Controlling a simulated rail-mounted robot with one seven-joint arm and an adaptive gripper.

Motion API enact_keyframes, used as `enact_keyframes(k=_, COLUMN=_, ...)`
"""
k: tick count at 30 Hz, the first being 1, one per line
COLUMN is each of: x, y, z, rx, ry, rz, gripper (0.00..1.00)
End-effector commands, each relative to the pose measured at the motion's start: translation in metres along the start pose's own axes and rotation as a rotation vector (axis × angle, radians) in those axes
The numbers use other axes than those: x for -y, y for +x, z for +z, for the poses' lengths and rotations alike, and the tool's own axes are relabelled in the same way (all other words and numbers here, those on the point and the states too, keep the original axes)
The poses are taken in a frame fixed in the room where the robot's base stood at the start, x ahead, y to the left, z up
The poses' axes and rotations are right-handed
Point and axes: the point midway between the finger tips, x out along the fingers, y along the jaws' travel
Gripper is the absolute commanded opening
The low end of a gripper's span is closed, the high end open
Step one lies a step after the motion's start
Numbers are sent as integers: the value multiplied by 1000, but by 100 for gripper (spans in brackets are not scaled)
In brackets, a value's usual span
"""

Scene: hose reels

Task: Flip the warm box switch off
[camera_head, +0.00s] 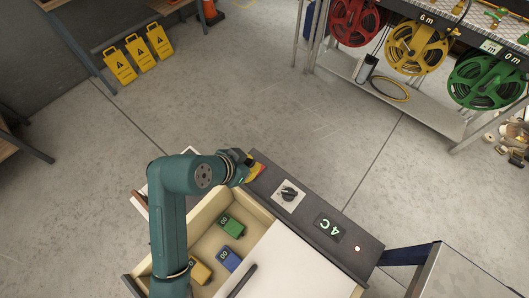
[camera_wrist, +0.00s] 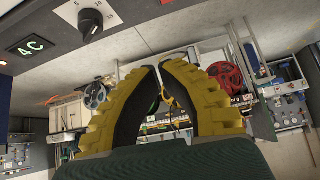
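The warm box has a dark panel (camera_head: 265,176) along its top, seen at lower centre of the head view. The panel carries a black rotary knob (camera_head: 289,194) on a pale plate, a "4C" display (camera_head: 328,227) and a small lit red light (camera_head: 357,248). The knob also shows at upper left of the wrist view (camera_wrist: 90,24), with numbers around it and the display (camera_wrist: 31,46) beside it. My gripper (camera_head: 258,172) is at the panel's left end, left of the knob.
A hose reel rack (camera_head: 420,95) stands upper right. Open floor lies between.

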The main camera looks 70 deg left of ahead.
Motion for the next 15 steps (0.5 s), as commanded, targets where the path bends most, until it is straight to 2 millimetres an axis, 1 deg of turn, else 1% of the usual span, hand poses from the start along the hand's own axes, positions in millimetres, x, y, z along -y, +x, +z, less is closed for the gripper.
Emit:
enact_keyframes(k=1, x=11, y=2, z=13, rx=8, ry=-35, rz=-17, gripper=0)
enact_keyframes(k=3, x=22, y=0, z=20, rx=12, ry=-62, rz=-34, gripper=0)
enact_keyframes(k=5, x=27, y=-1, z=22, rx=11, ry=-72, rz=-44, gripper=0)
enact_keyframes(k=15, x=28, y=0, z=22, rx=10, ry=-73, rz=-45, gripper=0)
